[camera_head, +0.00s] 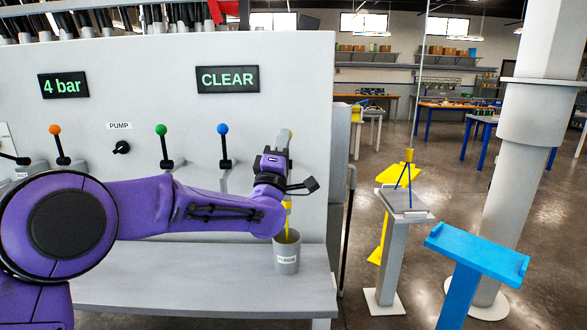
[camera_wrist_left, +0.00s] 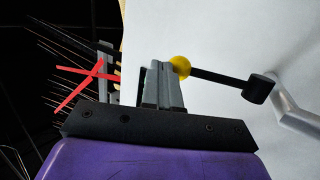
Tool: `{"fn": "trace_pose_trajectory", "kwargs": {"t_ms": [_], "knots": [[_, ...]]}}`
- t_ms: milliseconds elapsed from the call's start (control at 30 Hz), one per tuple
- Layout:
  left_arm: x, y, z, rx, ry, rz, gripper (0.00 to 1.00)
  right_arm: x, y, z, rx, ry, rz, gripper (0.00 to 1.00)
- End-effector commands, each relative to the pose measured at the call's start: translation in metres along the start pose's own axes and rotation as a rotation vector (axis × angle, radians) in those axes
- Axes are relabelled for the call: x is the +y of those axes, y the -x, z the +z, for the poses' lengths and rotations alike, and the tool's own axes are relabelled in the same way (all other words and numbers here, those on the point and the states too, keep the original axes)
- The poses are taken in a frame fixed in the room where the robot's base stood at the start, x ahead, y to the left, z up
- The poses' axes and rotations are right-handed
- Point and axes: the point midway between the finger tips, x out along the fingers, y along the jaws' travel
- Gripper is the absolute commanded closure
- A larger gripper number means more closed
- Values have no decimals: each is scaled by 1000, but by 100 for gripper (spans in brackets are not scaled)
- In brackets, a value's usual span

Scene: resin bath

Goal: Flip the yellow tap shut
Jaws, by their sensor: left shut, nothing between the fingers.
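The yellow tap shows in the left wrist view as a yellow ball knob (camera_wrist_left: 181,66) on a black lever that runs right to a black hub on a grey pipe. My left gripper (camera_wrist_left: 165,85) is shut and empty, with its fingers right beside the knob; whether they touch it I cannot tell. In the head view my left gripper (camera_head: 285,138) is raised in front of the panel's right end, and my wrist hides the tap. A yellow stream (camera_head: 287,207) shows below the wrist, over a grey cup (camera_head: 287,258) marked PURGE. My right gripper is not in view.
The panel (camera_head: 300,75) carries orange (camera_head: 55,129), green (camera_head: 160,129) and blue (camera_head: 223,129) knobbed levers, a pump switch (camera_head: 121,147) and a sign reading CLEAR (camera_head: 227,79). A grey bench (camera_head: 190,285) runs below. A blue stand (camera_head: 475,252) is at the right.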

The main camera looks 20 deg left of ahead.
Motion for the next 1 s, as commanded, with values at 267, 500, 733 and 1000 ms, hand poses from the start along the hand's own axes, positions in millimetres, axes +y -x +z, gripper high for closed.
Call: {"fn": "trace_pose_trajectory", "kwargs": {"t_ms": [267, 500, 733, 1000], "knots": [[-1, -22, -16, 13, -8, 0, 100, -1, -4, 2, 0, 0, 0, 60], [-1, -34, -16, 10, -6, 0, 100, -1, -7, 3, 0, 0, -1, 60], [-1, -39, -18, 10, -7, 0, 100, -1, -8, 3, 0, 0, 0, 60], [-1, -40, -20, 11, -9, 0, 100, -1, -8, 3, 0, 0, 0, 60]]}}
